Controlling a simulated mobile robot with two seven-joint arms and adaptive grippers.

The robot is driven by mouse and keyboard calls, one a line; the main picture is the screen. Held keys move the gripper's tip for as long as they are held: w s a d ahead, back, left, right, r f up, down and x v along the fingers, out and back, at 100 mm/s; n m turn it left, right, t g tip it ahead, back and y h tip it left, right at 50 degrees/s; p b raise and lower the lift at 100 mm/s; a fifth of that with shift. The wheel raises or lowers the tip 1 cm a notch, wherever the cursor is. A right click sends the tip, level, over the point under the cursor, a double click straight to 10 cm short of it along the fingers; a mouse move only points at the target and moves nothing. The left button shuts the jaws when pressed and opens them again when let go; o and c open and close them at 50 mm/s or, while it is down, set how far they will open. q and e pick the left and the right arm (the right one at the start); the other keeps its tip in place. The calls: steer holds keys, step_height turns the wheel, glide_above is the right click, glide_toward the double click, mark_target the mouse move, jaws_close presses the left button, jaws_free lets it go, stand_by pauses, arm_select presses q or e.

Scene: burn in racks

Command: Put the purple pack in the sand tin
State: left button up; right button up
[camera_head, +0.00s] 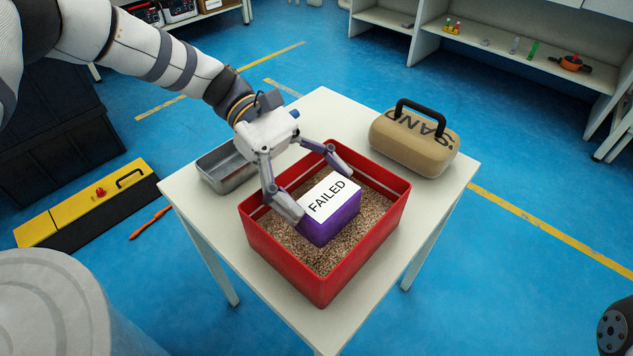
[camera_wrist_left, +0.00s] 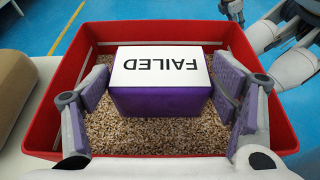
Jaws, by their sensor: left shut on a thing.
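The purple pack (camera_head: 331,228) has a white top marked FAILED. It is inside the red tin (camera_head: 289,270), above a bed of brown granules; I cannot tell whether its underside touches them. My left gripper (camera_head: 338,190) is shut on the pack, one finger at each of two opposite sides. In the left wrist view the pack (camera_wrist_left: 160,101) sits between the finger pads, inside the red tin's walls (camera_wrist_left: 45,110). My right gripper is not in view.
The red tin stands on a small white table (camera_head: 322,103). A grey metal tray (camera_head: 215,178) is behind it at left, and a tan case marked SAND (camera_head: 415,150) with a black handle at right. A yellow and black case (camera_head: 90,205) lies on the blue floor.

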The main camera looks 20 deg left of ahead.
arm_select(q)
steer(key=shift+s+f, duration=0.1)
steer(key=shift+f, duration=0.35)
steer(key=o, duration=1.6)
steer(key=shift+f, duration=0.2)
steer(key=shift+o, duration=0.2)
steer(key=shift+r, duration=0.4)
steer(key=r+b+v, duration=0.1)
steer(key=v, duration=1.1)
